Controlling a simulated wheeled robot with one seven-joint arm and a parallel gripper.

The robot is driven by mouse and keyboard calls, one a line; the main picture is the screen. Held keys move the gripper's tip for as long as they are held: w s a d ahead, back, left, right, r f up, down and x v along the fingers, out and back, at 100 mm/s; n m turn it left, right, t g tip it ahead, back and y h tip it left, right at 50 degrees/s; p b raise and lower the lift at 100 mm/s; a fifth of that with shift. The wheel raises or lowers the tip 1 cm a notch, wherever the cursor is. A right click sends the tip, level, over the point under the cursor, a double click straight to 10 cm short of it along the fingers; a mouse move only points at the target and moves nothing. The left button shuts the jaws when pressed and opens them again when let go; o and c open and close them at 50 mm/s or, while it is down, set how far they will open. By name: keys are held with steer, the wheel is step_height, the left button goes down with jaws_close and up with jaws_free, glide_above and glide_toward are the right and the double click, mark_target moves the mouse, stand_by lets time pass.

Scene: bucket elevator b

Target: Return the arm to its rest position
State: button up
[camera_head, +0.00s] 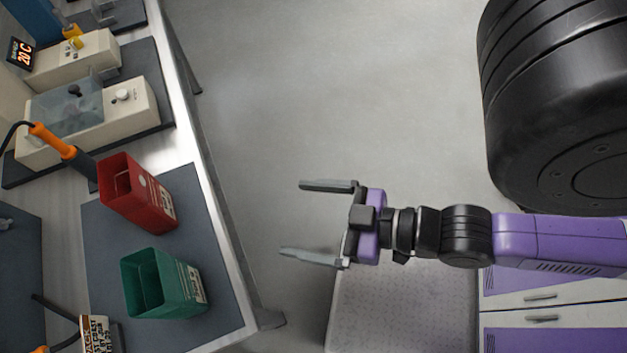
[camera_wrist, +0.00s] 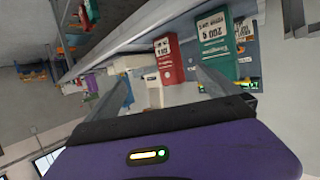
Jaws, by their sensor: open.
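My gripper (camera_head: 318,221) is open and empty. In the head view it hangs over the grey floor, to the right of the workbench edge, with its two fingers pointing left toward the bench. Its fingers also show in the wrist view (camera_wrist: 160,95), spread apart with nothing between them. My purple and black arm reaches in from the right of the head view.
A red bin (camera_head: 150,205) and a green bin (camera_head: 180,285) stand on a dark mat on the workbench (camera_head: 225,240) at left. Beige machines (camera_head: 130,105) stand behind them. White-and-purple drawers (camera_head: 545,320) are at lower right. Open floor (camera_head: 320,90) fills the middle.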

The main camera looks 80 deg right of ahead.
steer(key=shift+s+a+r+t+y, duration=0.15)
steer(key=shift+s+a+r, duration=0.2)
steer(key=shift+r, duration=0.15)
steer(key=shift+s+a+r+t+y, duration=0.15)
steer(key=shift+s+a+r, duration=0.1)
steer(key=shift+s+r, duration=0.15)
stand_by(0.7)
